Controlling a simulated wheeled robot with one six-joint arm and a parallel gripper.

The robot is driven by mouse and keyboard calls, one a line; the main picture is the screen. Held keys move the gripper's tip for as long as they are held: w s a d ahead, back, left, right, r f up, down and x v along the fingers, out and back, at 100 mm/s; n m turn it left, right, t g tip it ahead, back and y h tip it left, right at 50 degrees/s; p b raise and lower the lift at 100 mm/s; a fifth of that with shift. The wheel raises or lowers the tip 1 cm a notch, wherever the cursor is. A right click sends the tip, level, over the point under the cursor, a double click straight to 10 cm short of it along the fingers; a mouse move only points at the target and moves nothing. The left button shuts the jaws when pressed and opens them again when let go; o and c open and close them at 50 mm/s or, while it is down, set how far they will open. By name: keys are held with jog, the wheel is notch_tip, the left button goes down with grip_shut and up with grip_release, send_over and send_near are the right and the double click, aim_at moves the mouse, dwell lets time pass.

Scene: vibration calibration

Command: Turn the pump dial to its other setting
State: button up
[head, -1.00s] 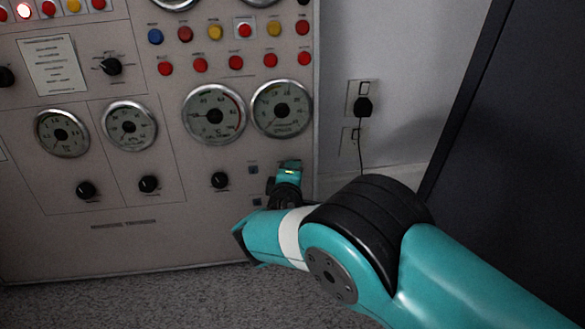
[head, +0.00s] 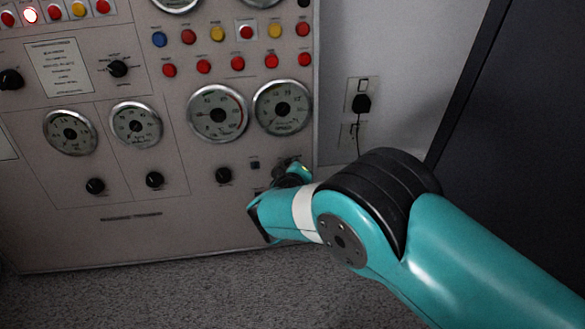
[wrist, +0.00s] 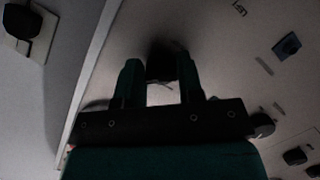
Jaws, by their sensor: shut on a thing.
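The pump dial appears to be the dark knob (wrist: 163,62) between my fingertips in the wrist view. Its pointer and setting cannot be made out in the shadow. My gripper (wrist: 160,78) is shut on it, one finger on each side. In the head view my gripper (head: 288,168) is at the lower right of the control panel (head: 130,240), near its right edge. There my own wrist hides the fingertips and the held knob.
Several black knobs, such as this one (head: 223,175), sit in a row left of my gripper. Round gauges (head: 283,107) are above it. A black plug (head: 361,103) is in the wall socket to the right. A dark upright surface (head: 520,120) stands at the far right.

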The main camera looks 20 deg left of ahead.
jog(key=shift+s+a, duration=0.1)
jog(key=shift+a, duration=0.05)
jog(key=o, duration=0.8)
jog(key=shift+o, duration=0.5)
jog(key=shift+r, duration=0.1)
jog(key=p+v, duration=0.7)
jog(key=v, duration=1)
jog(key=shift+p, duration=0.4)
jog(key=shift+s, duration=0.15)
